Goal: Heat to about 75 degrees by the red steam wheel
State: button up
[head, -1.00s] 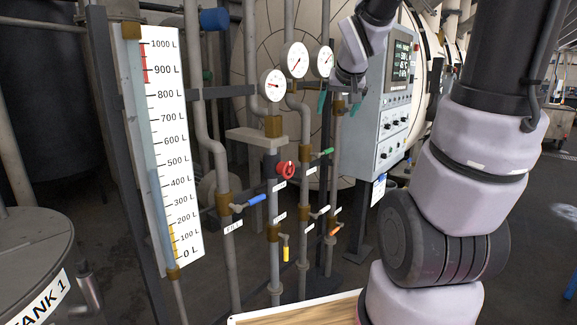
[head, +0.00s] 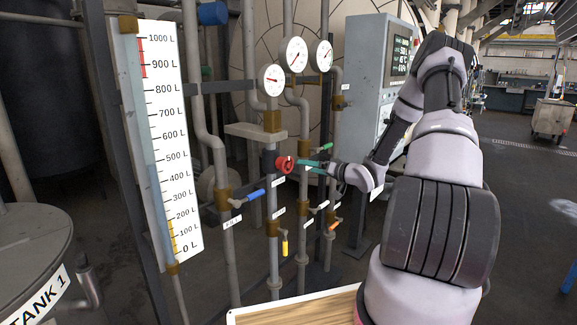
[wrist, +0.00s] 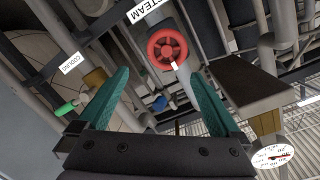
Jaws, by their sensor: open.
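The red steam wheel (head: 285,163) sits on a vertical pipe in the middle of the head view. In the wrist view the red wheel (wrist: 167,48) shows face-on, just beyond and between the fingertips, beside a STEAM label (wrist: 146,8). My gripper (head: 308,166) reaches to the wheel from the right. Its teal fingers, also in the wrist view (wrist: 160,80), are spread apart with nothing between them. I cannot tell whether a fingertip touches the wheel. The control panel's display (head: 402,48) is lit, but its digits are too small to read surely.
Blue (head: 254,195), green (head: 326,147), yellow (head: 285,248) and orange (head: 334,226) valve levers sit close by on neighbouring pipes. Dial gauges (head: 273,80) stand above. A level scale (head: 165,140) and tank 1 (head: 30,250) are at left. A bracket (wrist: 250,95) lies near the right finger.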

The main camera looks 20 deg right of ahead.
aim_at(290, 164)
jog(key=shift+t+y, duration=0.4)
jog(key=shift+y, duration=0.3)
jog(key=x, duration=0.6)
jog(key=f+x, duration=0.1)
jog(key=x, duration=0.3)
jog(key=shift+s+a, duration=0.1)
jog(key=shift+a, duration=0.25)
jog(key=c, duration=1.1)
jog(key=shift+o, duration=0.3)
